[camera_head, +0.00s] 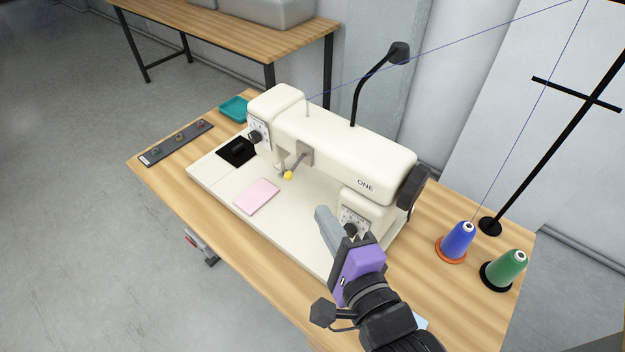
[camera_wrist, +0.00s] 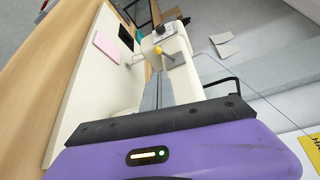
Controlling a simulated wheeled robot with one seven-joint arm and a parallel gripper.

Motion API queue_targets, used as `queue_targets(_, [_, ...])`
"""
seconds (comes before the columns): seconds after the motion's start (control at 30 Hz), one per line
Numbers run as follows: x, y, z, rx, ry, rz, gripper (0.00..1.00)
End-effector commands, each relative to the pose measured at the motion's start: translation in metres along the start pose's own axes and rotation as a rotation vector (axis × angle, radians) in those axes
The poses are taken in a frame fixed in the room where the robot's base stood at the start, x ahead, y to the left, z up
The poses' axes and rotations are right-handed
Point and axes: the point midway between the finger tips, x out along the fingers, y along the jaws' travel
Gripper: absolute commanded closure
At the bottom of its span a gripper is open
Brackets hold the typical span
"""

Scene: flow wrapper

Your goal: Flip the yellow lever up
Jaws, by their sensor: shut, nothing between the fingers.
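The yellow lever (camera_head: 288,175) is a yellow ball on a thin grey arm, on the front of the cream sewing machine (camera_head: 345,160). Its ball end points down and toward the front. In the wrist view the yellow ball (camera_wrist: 158,49) shows just beyond the fingertips, on the machine's body. My gripper (camera_head: 322,213) is shut and empty, with a purple body and grey fingers. It is over the right part of the machine's bed, right of and nearer than the lever. The fingers show end-on in the wrist view (camera_wrist: 157,76), with a gap to the lever.
A pink cloth (camera_head: 257,196) lies on the machine's bed. Blue (camera_head: 459,238) and green (camera_head: 506,268) thread cones stand at the right, by a black thread stand (camera_head: 490,226). A black lamp (camera_head: 357,95) rises behind the machine.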

Motion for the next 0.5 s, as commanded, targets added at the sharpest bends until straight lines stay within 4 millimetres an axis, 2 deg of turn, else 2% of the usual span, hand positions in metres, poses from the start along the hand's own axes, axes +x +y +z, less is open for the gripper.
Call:
queue_targets(0.33, [0.001,0.000,0.000,0.003,0.000,-0.001,1.00])
queue_targets(0.5, [0.015,-0.001,0.000,0.001,0.000,-0.002,1.00])
